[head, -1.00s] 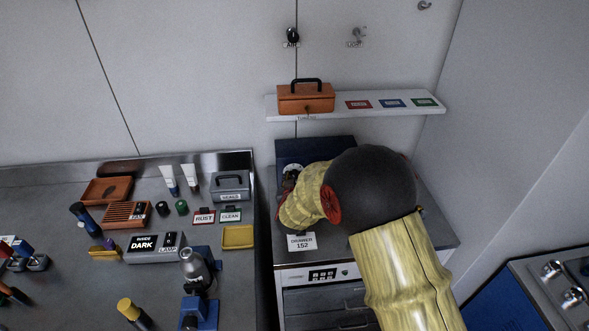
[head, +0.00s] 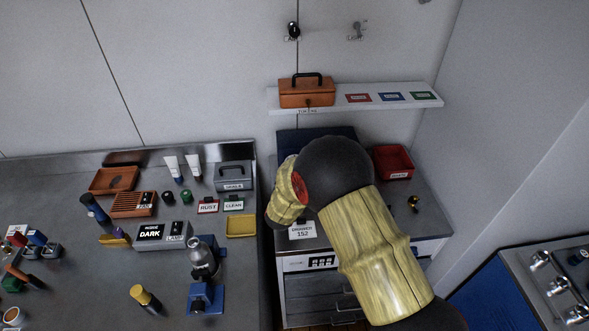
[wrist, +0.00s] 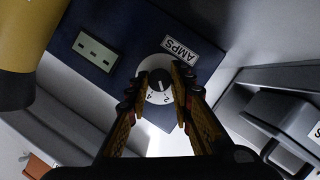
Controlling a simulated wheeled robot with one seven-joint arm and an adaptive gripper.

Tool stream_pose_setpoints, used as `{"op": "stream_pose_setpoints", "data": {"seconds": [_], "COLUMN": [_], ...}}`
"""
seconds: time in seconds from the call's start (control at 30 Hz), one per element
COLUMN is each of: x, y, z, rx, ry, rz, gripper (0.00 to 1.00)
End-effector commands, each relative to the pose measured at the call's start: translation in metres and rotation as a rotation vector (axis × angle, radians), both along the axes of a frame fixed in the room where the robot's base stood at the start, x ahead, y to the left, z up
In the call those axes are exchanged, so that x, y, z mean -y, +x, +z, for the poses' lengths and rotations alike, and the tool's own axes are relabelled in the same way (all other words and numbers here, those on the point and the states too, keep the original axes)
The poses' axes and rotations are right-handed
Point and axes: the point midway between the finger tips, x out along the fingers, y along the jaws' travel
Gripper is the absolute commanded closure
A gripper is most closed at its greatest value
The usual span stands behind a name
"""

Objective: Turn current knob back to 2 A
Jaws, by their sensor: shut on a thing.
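The current knob (wrist: 158,90) is a dark knob on a pale round dial, beside a white AMPS label (wrist: 180,51) on a dark blue panel (wrist: 130,27). Figures 4 and 2 show on the dial. A short pale mark shows on the knob, but I cannot tell for sure which figure it points to. My gripper (wrist: 157,84) has its two fingers on either side of the knob, shut on it. In the head view the panel (head: 316,137) shows only at its top behind my arm; the knob and gripper are hidden there.
A shelf (head: 430,102) with an orange toolbox (head: 306,92) is above the panel. A red bin (head: 393,163) and a small brass piece (head: 414,203) stand to the right. A grey case (head: 234,176) is on the crowded left bench. In the wrist view a yellow shape (wrist: 18,40) is close at left.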

Motion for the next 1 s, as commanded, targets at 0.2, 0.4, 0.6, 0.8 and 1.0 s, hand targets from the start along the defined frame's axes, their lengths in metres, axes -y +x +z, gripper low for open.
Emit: {"op": "stream_pose_setpoints", "data": {"seconds": [0.2,0.4,0.6,0.8,1.0], "x": [-0.001,0.0,0.0,0.0,-0.005], "y": [0.0,0.0,0.0,-0.001,-0.019], "z": [0.0,0.0,0.0,0.0,0.007], "rx": [0.0,0.0,0.0,0.0,0.0], "ry": [0.0,0.001,0.001,0.001,0.002], "rz": [0.001,0.001,0.0,0.0,0.002], "gripper": [0.76,0.64,0.59,0.59,0.59]}}
